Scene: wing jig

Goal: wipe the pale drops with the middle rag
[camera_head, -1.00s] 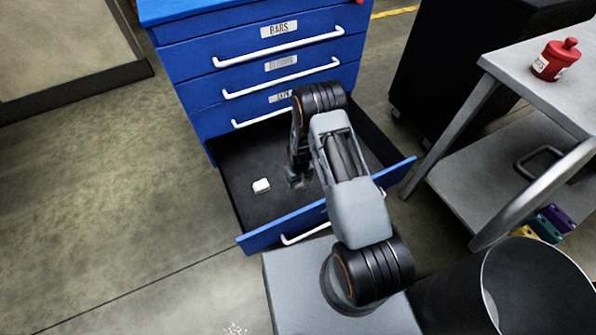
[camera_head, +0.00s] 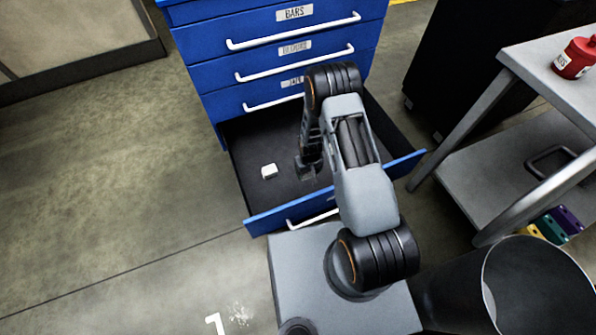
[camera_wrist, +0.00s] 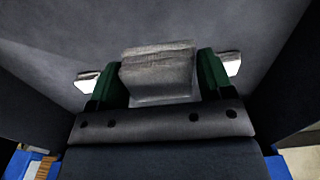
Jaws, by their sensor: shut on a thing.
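My gripper (camera_wrist: 162,82) reaches down into the open bottom drawer (camera_head: 262,222). In the wrist view its green fingers are shut on the grey middle rag (camera_wrist: 160,72), a folded block low over the dark drawer floor. A white rag (camera_wrist: 86,82) lies to the left and another white rag (camera_wrist: 233,63) to the right, each partly behind a finger. In the head view one white rag (camera_head: 269,171) shows left of the gripper. My arm hides the rest there. Pale drops (camera_head: 239,313) lie as small specks on the concrete floor near my base.
The blue cabinet (camera_head: 285,60) has labelled drawers above the open one. A grey cart (camera_head: 560,90) with a red canister (camera_head: 575,57) stands at right. A dark round bin (camera_head: 535,285) is at lower right. A white floor mark (camera_head: 214,323) is beside the drops. The floor at left is clear.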

